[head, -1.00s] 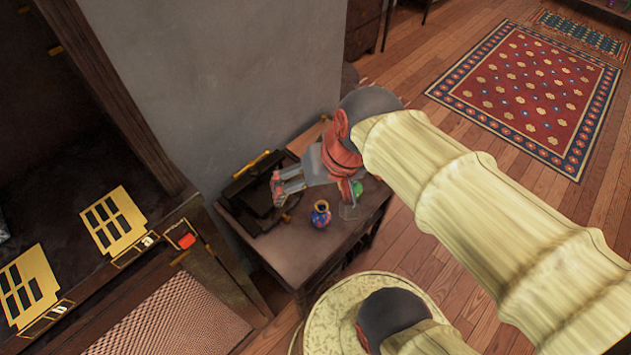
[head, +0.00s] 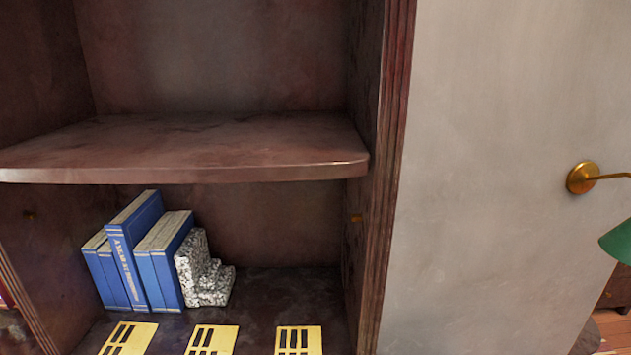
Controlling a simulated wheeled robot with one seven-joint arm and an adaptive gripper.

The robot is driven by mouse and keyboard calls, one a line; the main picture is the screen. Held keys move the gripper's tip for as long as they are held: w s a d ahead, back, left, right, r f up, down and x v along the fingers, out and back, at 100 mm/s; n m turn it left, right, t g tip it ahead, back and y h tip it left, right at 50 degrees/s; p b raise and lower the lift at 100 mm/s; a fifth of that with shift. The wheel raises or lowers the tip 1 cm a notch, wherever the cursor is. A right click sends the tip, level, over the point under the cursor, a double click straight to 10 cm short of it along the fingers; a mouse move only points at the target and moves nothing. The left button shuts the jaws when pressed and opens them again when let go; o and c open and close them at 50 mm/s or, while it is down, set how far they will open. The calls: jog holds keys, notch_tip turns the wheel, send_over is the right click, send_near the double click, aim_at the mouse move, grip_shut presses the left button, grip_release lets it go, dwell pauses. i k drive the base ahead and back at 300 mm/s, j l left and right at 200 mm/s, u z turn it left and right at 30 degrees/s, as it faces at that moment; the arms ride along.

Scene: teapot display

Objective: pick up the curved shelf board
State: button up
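The curved shelf board (head: 200,145) is a dark reddish-brown plank with a rounded front edge. It lies level inside the wall recess in the head view, spanning from the left side to the right side wall. Its top is bare. My gripper is not in view now, so its state does not show.
Below the board stand several blue books (head: 140,255) and a speckled stone bookend (head: 203,270). Yellow slotted plates (head: 298,340) lie on the surface beneath. A grey wall (head: 490,150) with a brass lamp mount (head: 581,178) and green shade (head: 619,243) is on the right.

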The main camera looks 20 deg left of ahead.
aim_at(273, 146)
jog(key=j+u, duration=0.2)
jog(key=u, duration=1.35)
jog(key=k+j+u, duration=0.25)
jog(key=j, duration=0.2)
jog(key=i, duration=0.05)
